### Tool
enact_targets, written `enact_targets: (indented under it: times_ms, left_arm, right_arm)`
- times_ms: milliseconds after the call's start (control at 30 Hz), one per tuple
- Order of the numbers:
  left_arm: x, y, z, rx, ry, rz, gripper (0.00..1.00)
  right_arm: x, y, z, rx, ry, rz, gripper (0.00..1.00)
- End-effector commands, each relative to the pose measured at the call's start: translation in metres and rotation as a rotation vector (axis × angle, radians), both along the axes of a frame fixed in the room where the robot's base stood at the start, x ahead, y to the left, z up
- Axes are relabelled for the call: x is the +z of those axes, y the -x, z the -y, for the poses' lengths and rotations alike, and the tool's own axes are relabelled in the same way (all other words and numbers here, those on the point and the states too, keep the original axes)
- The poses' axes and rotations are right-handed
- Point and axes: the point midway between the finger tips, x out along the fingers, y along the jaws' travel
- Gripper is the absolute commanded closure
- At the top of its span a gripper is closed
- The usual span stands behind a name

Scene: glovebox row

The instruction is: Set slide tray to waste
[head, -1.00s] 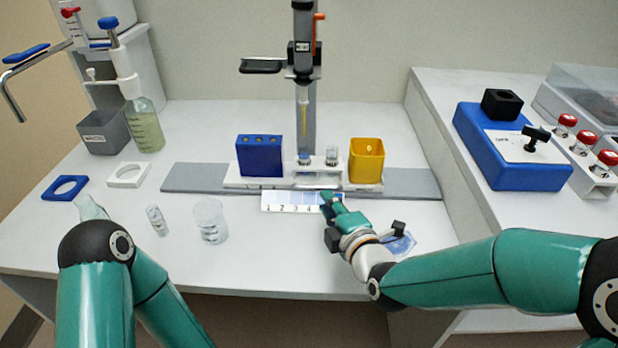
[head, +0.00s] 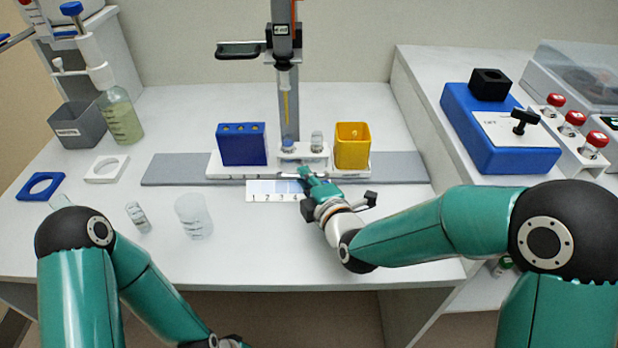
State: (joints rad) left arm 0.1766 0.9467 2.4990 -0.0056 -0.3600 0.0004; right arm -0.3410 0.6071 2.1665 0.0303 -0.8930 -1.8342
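The slide tray (head: 228,171) is a white tray on a long grey rail (head: 400,170). It carries a blue block with holes (head: 241,146) at its left, two small vials (head: 316,141) in the middle, and a yellow open bin (head: 352,146) at its right. A numbered strip (head: 268,191) lies in front of the rail, its right part hidden by my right gripper. My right gripper (head: 305,176) is at the tray's front edge, below the vials. I cannot tell whether it touches the tray or how far its fingers are apart. My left gripper is out of view.
A dispenser stand (head: 288,90) rises behind the tray. A grey waste box (head: 77,126) and a bottle (head: 121,118) stand at the left. A clear beaker (head: 194,217) and a vial (head: 137,217) stand front left. A blue switch box (head: 497,132) sits on the right bench.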

Motion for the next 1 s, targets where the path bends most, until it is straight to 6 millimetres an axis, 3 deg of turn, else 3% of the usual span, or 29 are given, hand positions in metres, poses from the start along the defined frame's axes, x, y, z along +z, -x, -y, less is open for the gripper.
enact_targets:
  times_ms: [267, 367, 567, 800, 1000]
  left_arm:
    - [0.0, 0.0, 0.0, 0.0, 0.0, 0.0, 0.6]
    - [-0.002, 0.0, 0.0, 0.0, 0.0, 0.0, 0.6]
    - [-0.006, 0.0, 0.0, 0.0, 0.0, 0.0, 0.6]
    - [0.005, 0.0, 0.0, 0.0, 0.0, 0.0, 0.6]
    - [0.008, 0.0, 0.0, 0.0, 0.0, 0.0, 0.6]
  right_arm:
    - [-0.002, 0.001, -0.003, 0.005, 0.002, -0.005, 1.0]
    - [-0.003, 0.001, -0.012, 0.008, 0.002, -0.005, 1.0]
    - [-0.003, 0.001, -0.062, 0.013, 0.003, -0.003, 1.0]
    - [-0.001, 0.001, -0.128, 0.01, 0.005, -0.006, 1.0]
    - [-0.003, 0.001, -0.151, 0.005, 0.005, -0.007, 1.0]
